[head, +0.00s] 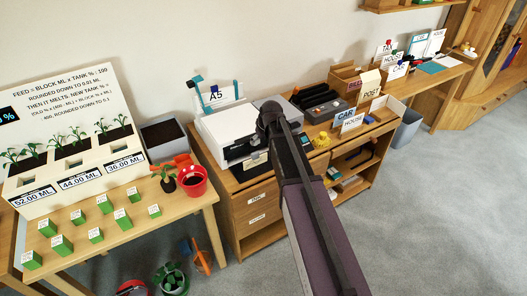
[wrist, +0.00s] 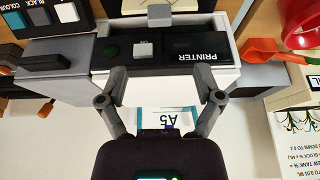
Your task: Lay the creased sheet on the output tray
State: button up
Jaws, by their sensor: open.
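The white printer (head: 228,121) stands on the wooden cabinet in the head view, partly behind my arm. Its black panel, lettered PRINTER (wrist: 197,57), shows upside down in the wrist view, with a dark recess and a small grey block (wrist: 160,14) beyond it. My gripper (wrist: 161,76) is open over the printer, with its fingers apart on either side of the white body and nothing seen held between them. In the head view my gripper is hidden behind my arm. I cannot make out the creased sheet or tell which part is the output tray.
An A5 sign (head: 216,96) stands behind the printer. A black tray (head: 318,101), a CAR HOUSE card (head: 348,121) and a yellow object (head: 321,140) are to its right. A red pot (head: 193,181) stands on the plant table at left. The grey floor (head: 440,210) at right is clear.

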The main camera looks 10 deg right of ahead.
jog(key=s+f+m+g+h, duration=0.1)
jog(key=s+m+g, duration=0.2)
jog(key=s, duration=2.1)
jog(key=shift+s+a+f+m+g, duration=0.2)
jog(key=shift+s+a+m+g, duration=0.1)
jog(key=shift+s+a+g, duration=0.25)
jog(key=shift+w+d, duration=0.1)
jog(key=shift+w, duration=0.1)
